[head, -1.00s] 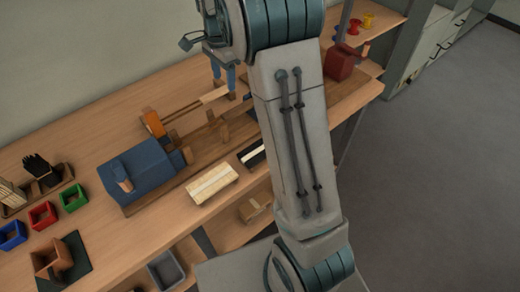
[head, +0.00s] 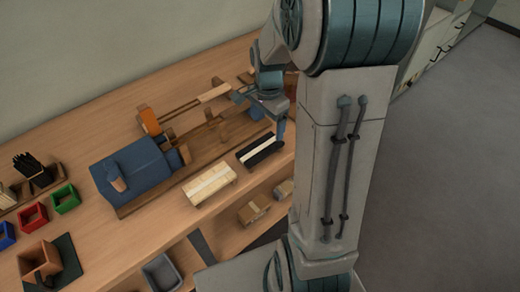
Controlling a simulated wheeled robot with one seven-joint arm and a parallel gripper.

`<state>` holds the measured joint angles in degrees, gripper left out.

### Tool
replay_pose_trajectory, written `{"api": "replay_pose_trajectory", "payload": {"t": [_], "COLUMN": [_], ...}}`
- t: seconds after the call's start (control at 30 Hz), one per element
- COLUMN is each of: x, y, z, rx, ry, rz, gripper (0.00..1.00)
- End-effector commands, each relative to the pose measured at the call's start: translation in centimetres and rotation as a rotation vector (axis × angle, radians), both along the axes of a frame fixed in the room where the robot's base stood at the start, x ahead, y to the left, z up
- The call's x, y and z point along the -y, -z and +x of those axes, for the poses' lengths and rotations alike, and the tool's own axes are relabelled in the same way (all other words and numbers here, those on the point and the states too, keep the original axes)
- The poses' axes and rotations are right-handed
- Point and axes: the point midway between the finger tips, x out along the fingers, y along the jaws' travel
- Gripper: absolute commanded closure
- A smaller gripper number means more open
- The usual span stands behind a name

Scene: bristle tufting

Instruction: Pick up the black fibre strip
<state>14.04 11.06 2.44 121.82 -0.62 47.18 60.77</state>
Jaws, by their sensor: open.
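The black fibre strip (head: 266,155) lies near the front edge of the workbench, right of a pale strip. It is long and dark with a white band along its top. My gripper (head: 281,135) points down just above or beside the strip's right end, and its blue fingers show edge-on. It is open and holds nothing that I can see. I cannot tell whether the fingers touch the strip. My own arm covers the bench to the right of it.
A pale strip (head: 209,184) lies just left of the black one. A blue machine (head: 130,174) with wooden rails stands behind them. Coloured bins (head: 65,198) and a black bristle bundle (head: 33,170) are at the far left. A lower shelf (head: 222,231) runs below the front edge.

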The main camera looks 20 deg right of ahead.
Motion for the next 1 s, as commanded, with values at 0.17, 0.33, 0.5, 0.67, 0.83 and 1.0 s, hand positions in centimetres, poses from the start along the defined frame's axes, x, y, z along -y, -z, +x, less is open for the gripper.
{"api": "replay_pose_trajectory", "payload": {"t": [0.17,0.33,0.5,0.67,0.83,1.0], "x": [0.0,-0.2,-0.5,-0.5,-0.5,-0.5], "y": [2.2,3.4,6.0,7.5,7.7,7.7], "z": [0.0,-0.1,-0.3,-0.2,-0.2,-0.2], "rx": [-0.001,-0.003,-0.003,0.000,0.001,0.001], "ry": [0.001,0.000,0.000,0.000,0.000,0.000], "rz": [0.001,0.000,0.001,0.000,-0.001,-0.001], "gripper": [0.16,0.16,0.16,0.16,0.16,0.41]}}
